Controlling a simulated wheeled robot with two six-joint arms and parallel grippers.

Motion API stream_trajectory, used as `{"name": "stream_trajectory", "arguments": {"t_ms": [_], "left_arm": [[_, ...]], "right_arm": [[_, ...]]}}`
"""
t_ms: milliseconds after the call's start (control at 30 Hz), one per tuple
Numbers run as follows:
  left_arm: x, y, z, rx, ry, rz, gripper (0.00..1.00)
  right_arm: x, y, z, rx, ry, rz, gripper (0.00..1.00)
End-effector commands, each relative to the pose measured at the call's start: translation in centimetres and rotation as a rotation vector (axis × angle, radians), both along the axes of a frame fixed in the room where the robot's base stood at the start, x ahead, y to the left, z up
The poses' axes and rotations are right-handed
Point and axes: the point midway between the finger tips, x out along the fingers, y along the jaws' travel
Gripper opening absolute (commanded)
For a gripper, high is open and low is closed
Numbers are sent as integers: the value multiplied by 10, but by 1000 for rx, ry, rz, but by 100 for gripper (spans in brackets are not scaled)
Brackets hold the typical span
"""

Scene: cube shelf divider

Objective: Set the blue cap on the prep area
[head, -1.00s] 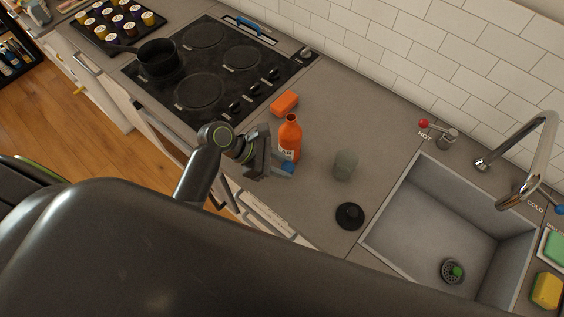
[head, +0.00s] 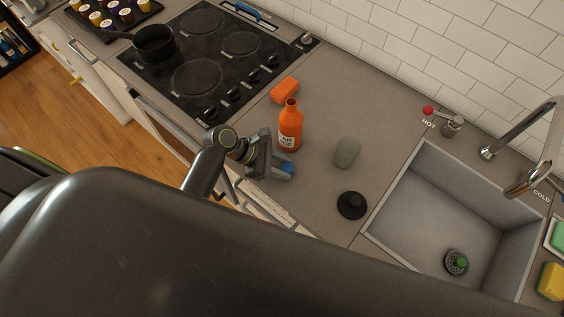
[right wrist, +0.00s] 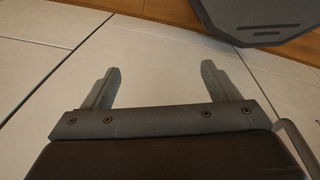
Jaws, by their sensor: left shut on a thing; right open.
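The blue cap (head: 287,168) shows at the tips of my left gripper (head: 281,168), which is shut on it. The gripper partly hides the cap. It is over the front part of the grey counter (head: 317,190) between hob and sink; I cannot tell whether the cap touches the counter. An uncapped orange bottle (head: 290,132) stands just behind the cap, with a small visible gap. No marked prep area shows apart from this counter.
An orange sponge or block (head: 285,90) lies behind the bottle. A greyish cup (head: 347,152) and a black round lid-like thing (head: 352,205) are to the right. The sink (head: 415,240) lies further right, the hob (head: 215,60) to the left.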

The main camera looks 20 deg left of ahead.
Motion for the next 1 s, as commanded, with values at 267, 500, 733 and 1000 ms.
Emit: {"name": "stream_trajectory", "arguments": {"t_ms": [267,500,733,1000], "left_arm": [[0,0,-2,0,0,0,0],[0,0,-2,0,0,0,0],[0,0,-5,0,-1,-1,0],[0,0,-7,-1,-1,-1,23]], "right_arm": [[-1,-5,0,-7,2,2,82],[-1,-7,0,-9,3,3,82],[-1,-7,-1,-9,3,3,82],[-1,-7,-1,-9,3,3,82]]}}
